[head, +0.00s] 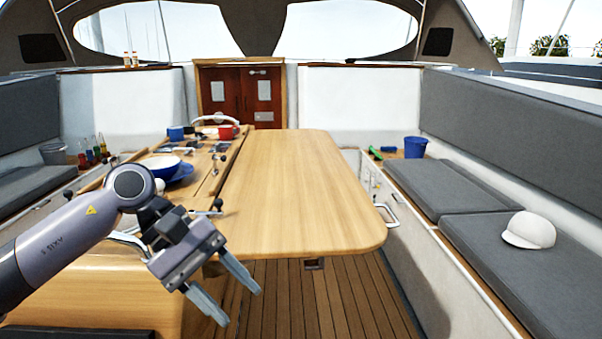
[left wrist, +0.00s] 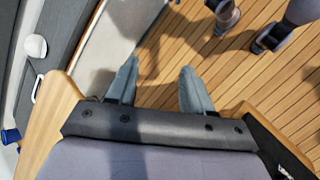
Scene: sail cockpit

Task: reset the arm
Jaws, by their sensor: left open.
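My left arm comes in from the left in the head view, with its left gripper (head: 240,300) over the near left part of the table and the deck beside it. The two grey fingers are apart and nothing shows between them. In the left wrist view the open left gripper (left wrist: 153,88) points at the plank deck, with empty space between the fingertips. My right gripper is not in view in the head view.
The wooden table (head: 300,190) has a clear right leaf. A white and blue bowl (head: 162,165), a red pot (head: 226,132) and a blue mug (head: 176,133) stand on its left side. A white cap (head: 528,230) lies on the right bench; a blue bucket (head: 415,147) stands farther back.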

